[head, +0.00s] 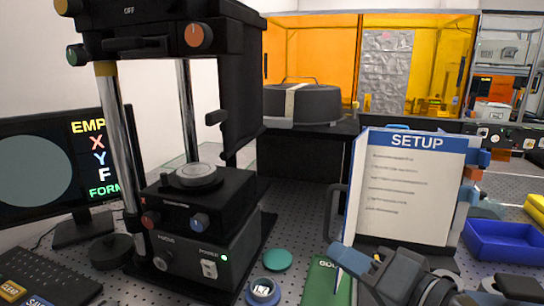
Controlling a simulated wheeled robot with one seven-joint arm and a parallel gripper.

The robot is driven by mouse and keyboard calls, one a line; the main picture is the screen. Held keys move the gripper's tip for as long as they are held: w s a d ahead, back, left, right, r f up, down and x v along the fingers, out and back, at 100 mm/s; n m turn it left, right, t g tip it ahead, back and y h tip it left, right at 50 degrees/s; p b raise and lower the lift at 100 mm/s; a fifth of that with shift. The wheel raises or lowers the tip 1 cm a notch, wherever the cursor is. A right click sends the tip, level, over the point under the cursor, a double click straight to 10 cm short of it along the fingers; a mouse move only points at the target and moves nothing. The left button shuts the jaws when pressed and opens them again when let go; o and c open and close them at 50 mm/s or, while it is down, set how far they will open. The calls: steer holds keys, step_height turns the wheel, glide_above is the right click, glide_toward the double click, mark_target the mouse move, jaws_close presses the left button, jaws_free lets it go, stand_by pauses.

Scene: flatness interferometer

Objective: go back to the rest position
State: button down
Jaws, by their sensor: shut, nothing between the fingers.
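My gripper (337,252) shows at the lower right, low in front of the SETUP board, with its fingers toward the left and shut on nothing. My arm runs from it to the bottom right edge. The interferometer (205,235) stands at the left with a round disc (193,176) on its stage, under the black upper head (165,40). My gripper is to the right of the instrument and apart from it.
The SETUP board (412,190) stands upright just behind my gripper. A green case (318,280), a teal disc (278,260) and a small round holder (263,291) lie to its left. A blue bin (505,243) is at the right. A monitor (50,165) stands far left.

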steer(key=s+f+m+h, duration=0.1)
steer(key=s+f, duration=0.1)
steer(key=s+d+f+m+t+h, duration=0.1)
steer(key=s+f, duration=0.1)
steer(key=f, duration=0.1)
steer(key=s+f+h, duration=0.2)
steer(key=s+f, duration=0.1)
steer(key=shift+s+d+f+m+t, duration=0.1)
steer(key=shift+d+f+m+t, duration=0.2)
steer(key=shift+m+t, duration=0.1)
steer(key=s+d+f+h, duration=0.1)
steer(key=s+f, duration=0.1)
steer(key=s, duration=0.1)
steer(key=s+d+f+h, duration=0.1)
steer(key=s, duration=0.3)
steer(key=s+d+f+h, duration=0.1)
steer(key=s+f, duration=0.1)
steer(key=s, duration=0.1)
steer(key=shift+s+d+f+h, duration=0.1)
steer(key=shift+s+f+h, duration=0.2)
steer(key=shift+s+h, duration=0.1)
steer(key=s+d+r+n, duration=0.1)
steer(key=s+d+n, duration=0.2)
steer(key=s, duration=0.6)
steer(key=s+d+n+h, duration=0.1)
steer(key=s+d+n, duration=0.2)
steer(key=s, duration=0.6)
steer(key=shift+s+r+n+h, duration=0.3)
steer(key=shift+r+n, duration=0.1)
steer(key=shift+n, duration=0.3)
